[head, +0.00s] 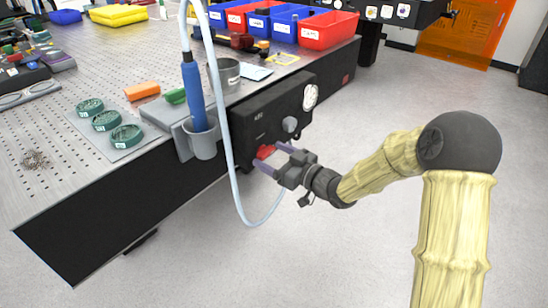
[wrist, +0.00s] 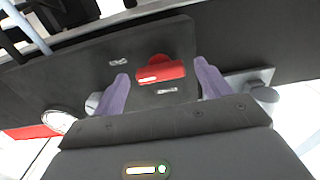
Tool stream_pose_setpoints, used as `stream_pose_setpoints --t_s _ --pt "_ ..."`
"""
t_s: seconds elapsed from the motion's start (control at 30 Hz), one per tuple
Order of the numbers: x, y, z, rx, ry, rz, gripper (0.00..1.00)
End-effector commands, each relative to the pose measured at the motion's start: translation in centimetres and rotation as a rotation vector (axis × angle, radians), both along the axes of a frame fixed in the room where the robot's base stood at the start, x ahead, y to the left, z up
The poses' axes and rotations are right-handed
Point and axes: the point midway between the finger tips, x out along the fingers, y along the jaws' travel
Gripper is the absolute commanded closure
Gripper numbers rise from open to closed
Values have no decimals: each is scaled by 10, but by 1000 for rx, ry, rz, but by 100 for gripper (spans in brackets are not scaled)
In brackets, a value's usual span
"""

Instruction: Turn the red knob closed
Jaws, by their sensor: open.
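The red knob (head: 265,152) is on the front of a black control box (head: 262,122) fixed at the table's edge. In the wrist view the red knob (wrist: 160,72) has a bar-shaped handle lying nearly level in the picture, with a round base behind it. My gripper (head: 269,159) is at the knob with its jaws open. In the wrist view its two purple fingers (wrist: 162,85) stand to the left and right of the knob, with gaps on both sides. I cannot tell the exact depth of the fingertips relative to the handle.
A grey knob (head: 290,124) and a round white gauge (head: 310,97) are on the same box. A pale hose (head: 228,130) hangs in front of the table left of my gripper. A blue-handled tool (head: 194,95) stands in a grey holder (head: 202,142). The floor at right is clear.

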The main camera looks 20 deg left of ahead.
Motion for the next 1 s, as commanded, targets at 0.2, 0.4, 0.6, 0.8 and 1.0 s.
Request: stream_pose_setpoints --t_s 0.2,0.4,0.6,0.8,1.0 --pt "0 0 0 0 0 0 45" --pt "0 0 0 0 0 0 68" --pt "0 -1 -1 -6 -15 0 68" --pt "0 -1 -2 -29 -69 0 68" --pt "0 -1 -3 -75 -178 0 68"
